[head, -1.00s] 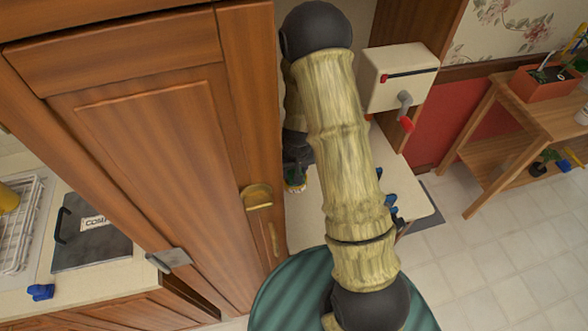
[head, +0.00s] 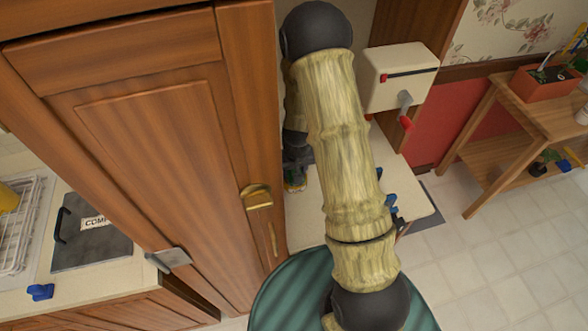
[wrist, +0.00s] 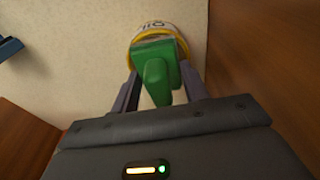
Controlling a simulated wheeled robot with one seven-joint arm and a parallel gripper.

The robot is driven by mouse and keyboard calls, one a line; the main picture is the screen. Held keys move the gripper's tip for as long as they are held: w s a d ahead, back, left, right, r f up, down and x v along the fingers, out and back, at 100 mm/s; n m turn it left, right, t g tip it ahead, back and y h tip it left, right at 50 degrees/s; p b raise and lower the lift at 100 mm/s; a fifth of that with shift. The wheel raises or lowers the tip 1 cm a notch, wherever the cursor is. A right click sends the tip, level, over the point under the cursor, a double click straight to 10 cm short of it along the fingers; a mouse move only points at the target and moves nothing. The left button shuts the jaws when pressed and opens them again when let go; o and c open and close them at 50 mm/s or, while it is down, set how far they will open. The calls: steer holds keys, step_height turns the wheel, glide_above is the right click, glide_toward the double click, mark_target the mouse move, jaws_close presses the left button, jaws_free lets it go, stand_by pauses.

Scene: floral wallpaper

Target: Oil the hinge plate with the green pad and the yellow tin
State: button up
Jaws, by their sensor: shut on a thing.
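My gripper (wrist: 161,92) is shut on the green pad (wrist: 153,58), holding it by its upright grip between the two fingers. The yellow tin (wrist: 184,46), with a pale label bearing dark letters, is right behind and under the pad in the wrist view. I cannot tell whether the pad touches it. In the head view my gripper (head: 295,168) is mostly behind my arm, just above the pale counter. A grey metal plate (head: 170,259), perhaps the hinge plate, is on the lower edge of the wooden cabinet.
The tall wooden cabinet (head: 150,150) stands close on the left of my arm. A cream box with a red-handled crank (head: 400,75) is to the right. Blue clips (head: 390,205) sit on the counter edge (head: 415,205). A wooden shelf stand (head: 525,115) is at far right.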

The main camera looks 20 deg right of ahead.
stand_by(0.3)
steer(key=shift+r+p, duration=0.45)
steer(key=shift+p, duration=0.05)
steer(key=shift+s+r+p, duration=0.1)
steer(key=shift+r+p, duration=0.55)
steer(key=shift+r, duration=0.25)
steer(key=shift+r+p, duration=1.6)
steer(key=shift+r, duration=0.55)
steer(key=shift+w, duration=0.2)
steer(key=shift+a+f, duration=0.1)
steer(key=shift+d, duration=0.2)
